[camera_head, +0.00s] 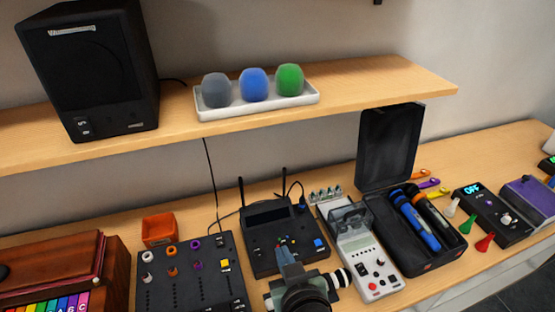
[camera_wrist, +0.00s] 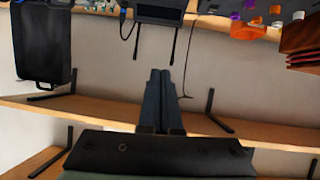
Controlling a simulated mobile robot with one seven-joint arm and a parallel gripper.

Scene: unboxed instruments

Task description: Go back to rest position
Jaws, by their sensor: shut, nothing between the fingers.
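My gripper (camera_wrist: 160,76) shows in the middle of the wrist view with its two dark fingers pressed together and nothing between them. In the head view my gripper (camera_head: 288,262) is at the bottom centre, in front of the black wireless receiver (camera_head: 270,247) with two antennas, and hides part of its front. Its fingertips are hard to make out there. In the wrist view, which looks upside down, the fingers stand against the wall, apart from the receiver (camera_wrist: 158,14).
A black mixer (camera_head: 190,280) is left of my gripper. A grey-white device (camera_head: 370,262) and an open black case (camera_head: 392,150) holding microphones are to the right. Above, a shelf (camera_head: 350,92) carries a speaker (camera_head: 90,65) and a white tray (camera_head: 258,107) of coloured foam covers.

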